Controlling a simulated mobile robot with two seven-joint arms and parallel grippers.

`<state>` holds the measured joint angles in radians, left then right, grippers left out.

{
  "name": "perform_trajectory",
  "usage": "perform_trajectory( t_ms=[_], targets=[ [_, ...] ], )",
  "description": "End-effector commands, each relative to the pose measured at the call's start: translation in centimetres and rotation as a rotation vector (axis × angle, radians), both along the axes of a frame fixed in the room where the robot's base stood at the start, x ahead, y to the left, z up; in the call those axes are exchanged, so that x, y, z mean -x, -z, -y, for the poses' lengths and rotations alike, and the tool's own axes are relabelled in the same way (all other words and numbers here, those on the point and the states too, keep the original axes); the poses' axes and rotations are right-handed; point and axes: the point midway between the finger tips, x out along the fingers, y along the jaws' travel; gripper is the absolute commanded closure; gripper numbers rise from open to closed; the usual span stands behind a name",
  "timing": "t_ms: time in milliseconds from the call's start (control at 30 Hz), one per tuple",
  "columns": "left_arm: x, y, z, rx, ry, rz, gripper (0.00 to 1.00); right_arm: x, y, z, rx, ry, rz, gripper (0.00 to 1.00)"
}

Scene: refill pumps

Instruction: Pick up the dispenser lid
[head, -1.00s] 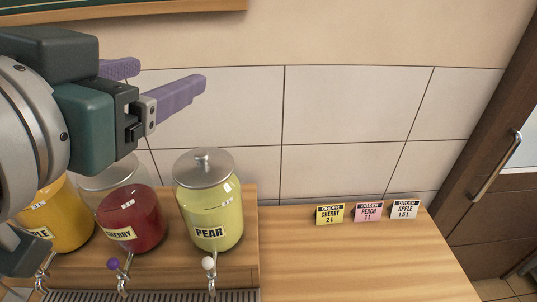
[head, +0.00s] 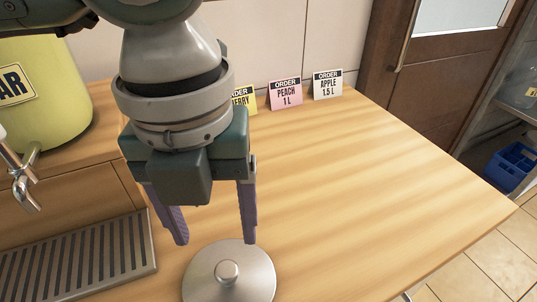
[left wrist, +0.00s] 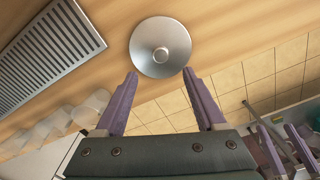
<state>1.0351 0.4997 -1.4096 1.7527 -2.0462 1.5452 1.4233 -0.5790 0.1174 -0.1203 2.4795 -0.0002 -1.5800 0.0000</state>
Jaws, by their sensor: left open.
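The dispenser lid (head: 255,279) is a round grey metal disc with a knob in its middle. It lies flat near the front edge of the wooden counter, and its near rim is cut off in the head view. My left gripper (head: 215,241) points down, open and empty, with its purple fingers at the far side of the lid. In the left wrist view the lid (left wrist: 145,38) shows whole, just beyond the spread fingertips of the gripper (left wrist: 159,74). The fingers look apart from the knob.
A drip grille (head: 85,262) lies left of the lid. The yellow-green pear dispenser (head: 45,105) with its tap (head: 22,175) stands behind it. Order cards, such as the peach card (head: 286,94), stand at the back. The counter (head: 365,190) right of the lid is clear.

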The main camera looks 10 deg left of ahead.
Motion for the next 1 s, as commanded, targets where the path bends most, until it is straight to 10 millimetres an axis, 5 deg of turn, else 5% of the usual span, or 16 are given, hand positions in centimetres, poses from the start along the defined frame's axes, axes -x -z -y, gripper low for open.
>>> perform_trajectory(
  t_ms=[633,933,1000],
  targets=[
    [-0.1,8.6,0.0,-0.007,0.0,0.0,0.28,0.0,-0.7,0.1,0.004,-0.002,0.001,0.3],
    [-0.1,9.2,0.0,-0.005,0.002,0.001,0.28,0.0,-0.7,0.1,0.004,-0.003,0.001,0.3],
    [-0.1,9.2,0.0,-0.005,0.002,0.0,0.35,0.0,-0.7,0.1,0.004,-0.003,0.0,0.3]
  ],
)
